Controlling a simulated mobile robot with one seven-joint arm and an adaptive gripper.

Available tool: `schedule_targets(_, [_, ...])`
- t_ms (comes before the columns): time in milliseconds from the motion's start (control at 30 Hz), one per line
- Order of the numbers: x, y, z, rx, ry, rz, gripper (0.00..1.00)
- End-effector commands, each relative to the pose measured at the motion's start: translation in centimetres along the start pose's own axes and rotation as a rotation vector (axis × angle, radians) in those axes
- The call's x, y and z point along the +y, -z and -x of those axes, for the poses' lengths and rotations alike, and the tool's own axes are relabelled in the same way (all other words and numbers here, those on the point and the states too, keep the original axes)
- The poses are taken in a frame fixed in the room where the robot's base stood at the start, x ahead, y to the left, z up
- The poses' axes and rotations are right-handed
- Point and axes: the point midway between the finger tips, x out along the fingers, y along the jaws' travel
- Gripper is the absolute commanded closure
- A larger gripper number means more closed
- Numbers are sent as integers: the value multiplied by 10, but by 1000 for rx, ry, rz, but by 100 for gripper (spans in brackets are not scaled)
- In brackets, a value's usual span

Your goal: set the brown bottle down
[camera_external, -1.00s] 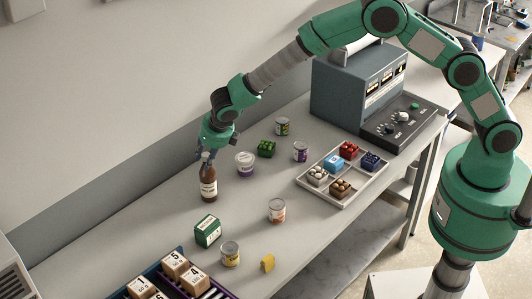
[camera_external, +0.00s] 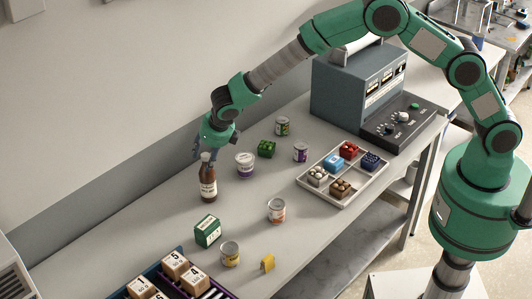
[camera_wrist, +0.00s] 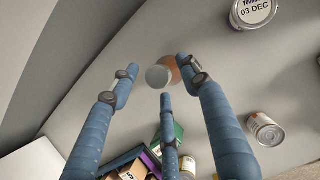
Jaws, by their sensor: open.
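The brown bottle (camera_external: 208,184) stands upright on the table near the wall. It has a white label and a pale cap. My gripper (camera_external: 205,151) is right above it, with its fingers spread around the bottle's top. In the wrist view, the bottle's round pale cap (camera_wrist: 157,77) shows between the three blue fingers of my gripper (camera_wrist: 158,84). The fingers are open, and gaps show between the cap and the two upper fingertips. The third finger partly overlaps the space below the cap. The bottle's base appears to rest on the table.
A white-lidded purple tub (camera_external: 245,164) stands just right of the bottle. A green box (camera_external: 208,231) and a yellow can (camera_external: 230,254) stand in front. A divided tray (camera_external: 318,196) lies farther right, and a crate of numbered blocks (camera_external: 158,283) is at the front edge.

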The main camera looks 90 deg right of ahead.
Motion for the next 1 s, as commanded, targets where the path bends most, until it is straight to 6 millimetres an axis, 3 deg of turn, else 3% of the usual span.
schedule_targets(700, [1,0,98,-1,-1,0,54])
schedule_targets(1000, [0,0,114,0,0,0,54])
